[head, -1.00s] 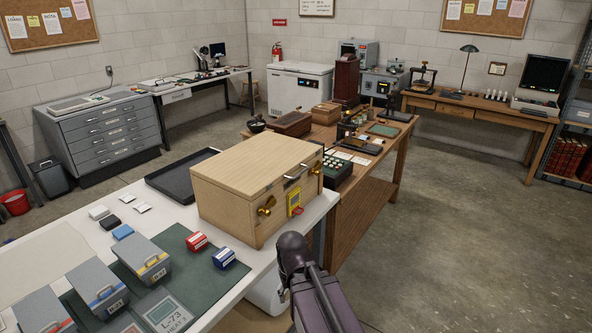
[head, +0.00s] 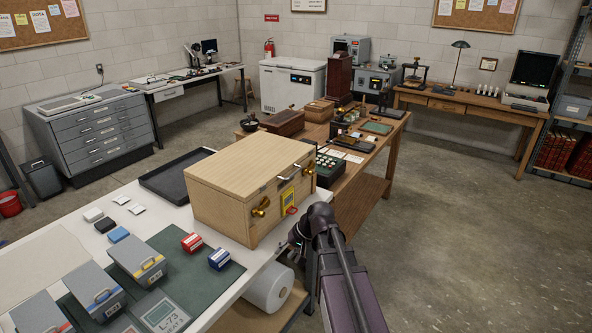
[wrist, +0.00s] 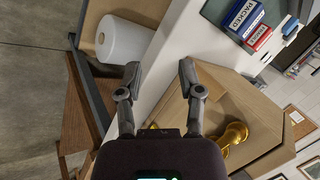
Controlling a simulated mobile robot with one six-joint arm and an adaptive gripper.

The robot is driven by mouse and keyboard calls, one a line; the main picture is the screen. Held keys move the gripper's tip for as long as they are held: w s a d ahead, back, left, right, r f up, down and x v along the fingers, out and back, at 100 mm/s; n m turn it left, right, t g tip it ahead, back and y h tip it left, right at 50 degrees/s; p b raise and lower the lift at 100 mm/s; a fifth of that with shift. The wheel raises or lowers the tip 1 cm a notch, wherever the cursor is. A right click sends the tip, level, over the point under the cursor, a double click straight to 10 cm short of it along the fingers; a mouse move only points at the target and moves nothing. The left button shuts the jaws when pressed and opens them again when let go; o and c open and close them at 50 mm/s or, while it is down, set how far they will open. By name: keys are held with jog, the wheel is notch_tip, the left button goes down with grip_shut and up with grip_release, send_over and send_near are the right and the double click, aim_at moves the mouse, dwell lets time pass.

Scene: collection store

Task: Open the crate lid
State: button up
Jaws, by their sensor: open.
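The pale wooden crate (head: 222,208) stands on the white table in the head view. Its flat lid (head: 250,163) is down, with a metal handle (head: 289,174) at its front edge. Brass latches (head: 260,208) and a yellow tag (head: 288,198) are on the front face. In the wrist view the crate (wrist: 255,108) lies right of the fingers, with one brass latch (wrist: 232,136) low beside them. My gripper (wrist: 160,68) is open and empty, its fingers apart. In the head view my arm is right of the crate's front, and the fingertips are hard to make out.
A white roll (head: 270,287) sits below the table edge, also in the wrist view (wrist: 122,40). Red (head: 192,243) and blue (head: 219,259) small boxes and grey boxes stand on a green mat. Open floor is at right.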

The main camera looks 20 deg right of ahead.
jog(key=w+d+r+m+t+y+p, duration=0.2)
jog(key=w+d+r+m+t+y, duration=0.15)
jog(key=w+d+r, duration=0.5)
jog(key=m+t+p, duration=0.1)
jog(key=m+t, duration=0.3)
jog(key=t, duration=0.2)
send_near(295, 172)
jog(key=s+d, duration=0.2)
jog(key=d, duration=0.1)
jog(key=shift+s+r+n+g+y, duration=0.1)
jog(key=shift+r+n+g+y, duration=0.05)
jog(key=shift+n+g+y, duration=0.1)
jog(key=shift+a, duration=0.1)
jog(key=shift+b+x, duration=1.35)
jog(key=shift+x, duration=5.5)
grip_shut()
